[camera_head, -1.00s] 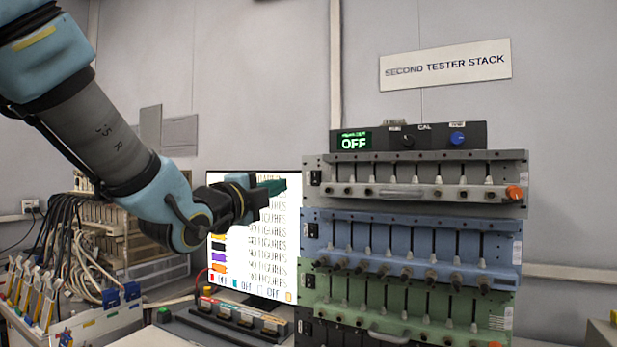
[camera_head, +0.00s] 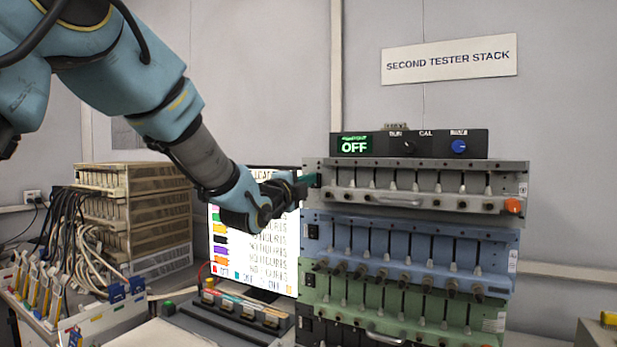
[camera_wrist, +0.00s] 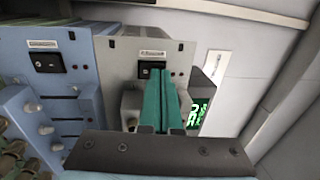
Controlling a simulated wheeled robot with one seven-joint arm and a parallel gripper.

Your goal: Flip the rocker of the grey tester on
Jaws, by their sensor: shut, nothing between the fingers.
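The grey tester (camera_head: 430,206) is the top unit of the rack stack, under a black control box (camera_head: 480,143) whose green display reads OFF. Its black rocker (camera_head: 318,181) is at the left end of the front; in the wrist view the rocker (camera_wrist: 152,66) sits on the grey end plate (camera_wrist: 118,68), just beyond the fingertips. My gripper (camera_head: 306,180) is shut and empty, its green fingers together and pointing at the rocker. In the wrist view the fingertips (camera_wrist: 160,74) overlap the rocker's lower edge. I cannot tell whether they touch it.
A blue tester (camera_head: 420,240) and a green tester (camera_head: 400,300) lie below, each with its own rocker at the left. A screen (camera_head: 245,245) stands behind my gripper. Cables and racks (camera_head: 130,200) fill the left. A sign on the wall reads SECOND TESTER STACK.

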